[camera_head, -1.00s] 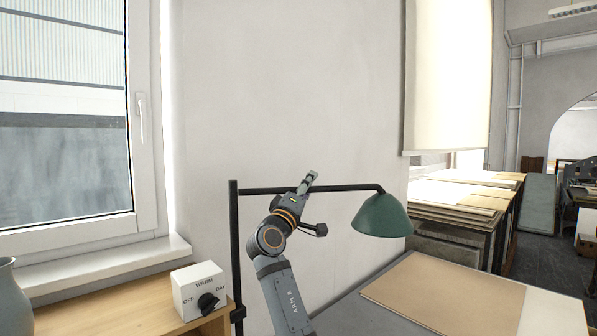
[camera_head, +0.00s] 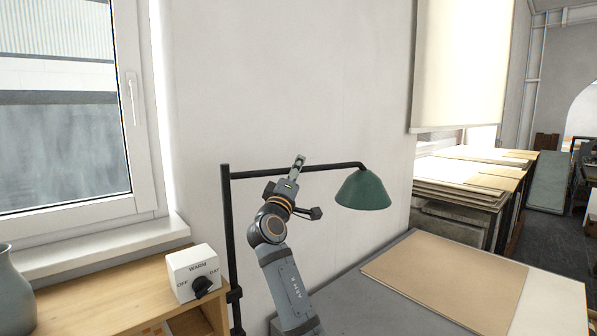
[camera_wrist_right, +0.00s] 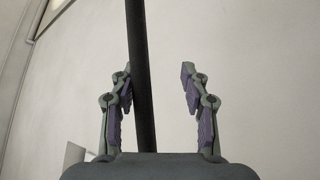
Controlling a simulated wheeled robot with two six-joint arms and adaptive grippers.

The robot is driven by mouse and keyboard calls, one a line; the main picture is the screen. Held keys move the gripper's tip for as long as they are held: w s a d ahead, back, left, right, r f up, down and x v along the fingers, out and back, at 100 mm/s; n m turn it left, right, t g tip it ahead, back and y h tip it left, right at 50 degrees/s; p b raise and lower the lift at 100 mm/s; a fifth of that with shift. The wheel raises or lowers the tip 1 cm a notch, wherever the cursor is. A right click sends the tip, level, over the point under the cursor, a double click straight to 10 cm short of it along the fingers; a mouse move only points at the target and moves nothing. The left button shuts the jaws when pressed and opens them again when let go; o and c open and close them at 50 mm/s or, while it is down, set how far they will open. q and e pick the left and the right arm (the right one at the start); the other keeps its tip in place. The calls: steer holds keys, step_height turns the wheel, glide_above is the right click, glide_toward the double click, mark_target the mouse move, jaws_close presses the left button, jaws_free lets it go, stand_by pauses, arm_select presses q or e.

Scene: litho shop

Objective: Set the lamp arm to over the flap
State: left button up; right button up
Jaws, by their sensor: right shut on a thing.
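The lamp has a dark upright post (camera_head: 228,235), a thin horizontal lamp arm (camera_head: 335,167) reaching right, and a green shade (camera_head: 363,190) at its far end. My right gripper (camera_head: 298,163) is at the middle of the lamp arm, shut on it. In the right wrist view the dark lamp arm (camera_wrist_right: 139,75) runs between the fingers, close to the left one, with a visible gap to the right finger. A tan board (camera_head: 440,275) lies on the grey table right of the lamp; I cannot tell whether it is the flap. My left gripper is out of view.
A white switch box (camera_head: 193,268) marked OFF, WARM and DAY stands on the wooden cabinet (camera_head: 110,290) left of the post. A grey jug (camera_head: 12,300) is at the left edge. The wall is close behind the lamp. Stacked boards (camera_head: 465,180) stand farther back right.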

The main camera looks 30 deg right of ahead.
steer(key=w+a+b+v, duration=0.1)
steer(key=b+v, duration=0.4)
steer(key=v, duration=0.5)
steer(key=shift+w+a+f+b, duration=0.15)
steer(key=shift+w+f+b, duration=0.1)
steer(key=shift+b, duration=0.1)
steer(key=shift+w, duration=0.1)
